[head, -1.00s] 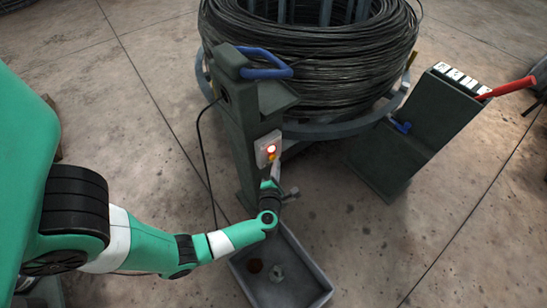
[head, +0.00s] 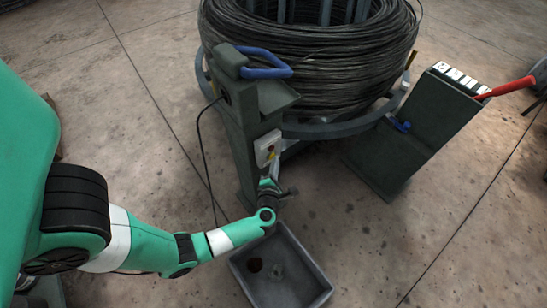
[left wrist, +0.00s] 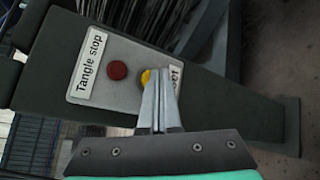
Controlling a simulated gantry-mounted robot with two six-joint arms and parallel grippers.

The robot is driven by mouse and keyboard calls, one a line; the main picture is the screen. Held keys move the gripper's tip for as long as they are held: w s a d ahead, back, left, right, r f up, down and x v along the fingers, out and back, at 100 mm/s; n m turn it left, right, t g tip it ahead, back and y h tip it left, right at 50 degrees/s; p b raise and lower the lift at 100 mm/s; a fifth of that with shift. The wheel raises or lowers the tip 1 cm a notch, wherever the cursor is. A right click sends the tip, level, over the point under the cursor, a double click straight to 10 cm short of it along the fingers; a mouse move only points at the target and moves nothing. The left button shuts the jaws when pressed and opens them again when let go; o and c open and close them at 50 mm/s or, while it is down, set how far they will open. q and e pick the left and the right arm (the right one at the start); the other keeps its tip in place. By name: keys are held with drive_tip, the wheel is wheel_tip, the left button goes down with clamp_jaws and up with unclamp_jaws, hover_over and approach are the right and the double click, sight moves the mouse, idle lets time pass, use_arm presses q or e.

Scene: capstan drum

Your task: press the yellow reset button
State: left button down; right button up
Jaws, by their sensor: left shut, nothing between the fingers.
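The yellow reset button (left wrist: 145,77) is on a pale panel (left wrist: 108,92) in the left wrist view, partly hidden behind my finger. Its label is half covered and ends in "et". The panel (head: 266,146) also shows in the head view, on a dark green post. A red dome (left wrist: 117,70), unlit, sits beside the button near the label "Tangle stop" (left wrist: 90,66). My left gripper (left wrist: 158,74) is shut and empty, its tips over the button. Whether they touch it cannot be told. My right gripper is not in view.
A large wire coil (head: 310,65) stands behind the post. A blue handle (head: 266,64) juts from the post top. A grey tray (head: 283,270) lies on the floor below my left arm. A dark stand (head: 420,130) with a red lever (head: 507,88) is at the right.

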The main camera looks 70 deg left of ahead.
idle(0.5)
use_arm(q)
drive_tip(key=shift+w+d, duration=0.25)
drive_tip(key=shift+d, duration=0.45)
drive_tip(key=d, duration=0.1)
drive_tip(key=w+d, duration=0.1)
drive_tip(key=d, duration=0.2)
drive_tip(key=shift+w+d, duration=0.35)
drive_tip(key=shift+w, duration=0.05)
idle(0.6)
